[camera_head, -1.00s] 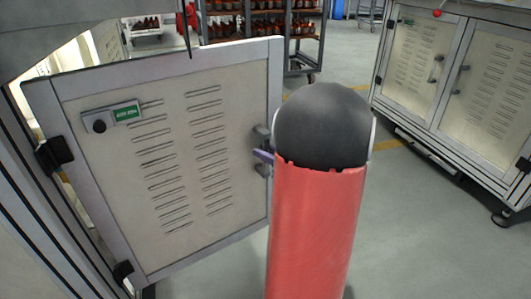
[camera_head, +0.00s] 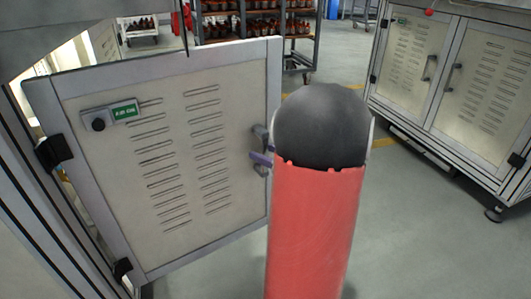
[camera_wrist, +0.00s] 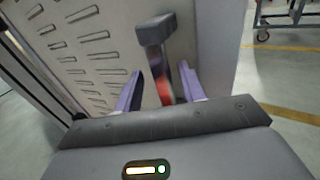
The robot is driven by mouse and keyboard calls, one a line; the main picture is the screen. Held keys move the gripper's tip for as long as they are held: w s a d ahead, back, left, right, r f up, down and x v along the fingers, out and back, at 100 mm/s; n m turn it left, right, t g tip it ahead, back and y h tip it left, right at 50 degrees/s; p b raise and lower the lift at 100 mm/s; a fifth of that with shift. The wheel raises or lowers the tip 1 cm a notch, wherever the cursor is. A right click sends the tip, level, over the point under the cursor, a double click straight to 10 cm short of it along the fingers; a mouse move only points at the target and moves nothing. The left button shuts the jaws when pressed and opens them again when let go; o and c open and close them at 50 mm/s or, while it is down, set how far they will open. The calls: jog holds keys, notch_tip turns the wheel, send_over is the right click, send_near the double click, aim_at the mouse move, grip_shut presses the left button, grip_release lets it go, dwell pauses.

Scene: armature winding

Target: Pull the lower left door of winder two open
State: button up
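The lower left door (camera_head: 165,215) of the winder is a beige panel with a grey frame and rows of vent slots. It stands swung well open on hinges at its left edge. Its grey bar handle (camera_head: 261,135) is near the right edge, partly hidden behind my arm. In the wrist view the handle (camera_wrist: 155,32) stands between the two purple fingers of my gripper (camera_wrist: 160,84). The fingers are spread, with visible gaps on both sides of the handle. In the head view a purple finger shows at the handle's lower part.
The winder's frame post (camera_head: 40,205) is at the left, with its lit interior behind the door. Another cabinet (camera_head: 455,85) with closed doors stands at the right. A shelf rack (camera_head: 300,45) with parts is behind. Grey floor is clear between door and cabinet.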

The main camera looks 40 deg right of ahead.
jog(key=shift+s, duration=0.1)
jog(key=v, duration=0.7)
jog(key=shift+s, duration=0.3)
jog(key=s+a+r+n+g+y+p, duration=0.1)
jog(key=a+r+n+g+y+p, duration=0.15)
jog(key=a+n+g, duration=0.6)
jog(key=s+a+r+n+g+y+p, duration=0.15)
jog(key=a+n+g+p, duration=0.25)
jog(key=a+n, duration=0.9)
jog(key=s+a+r+n+h+p, duration=0.4)
jog(key=a+r+n+h+p, duration=0.1)
jog(key=n, duration=0.6)
notch_tip(320, 180, up, 2)
jog(key=a+h, duration=0.1)
jog(key=h, duration=0.2)
jog(key=shift+s+a+n+t, duration=0.3)
jog(key=shift+s+n+t, duration=0.05)
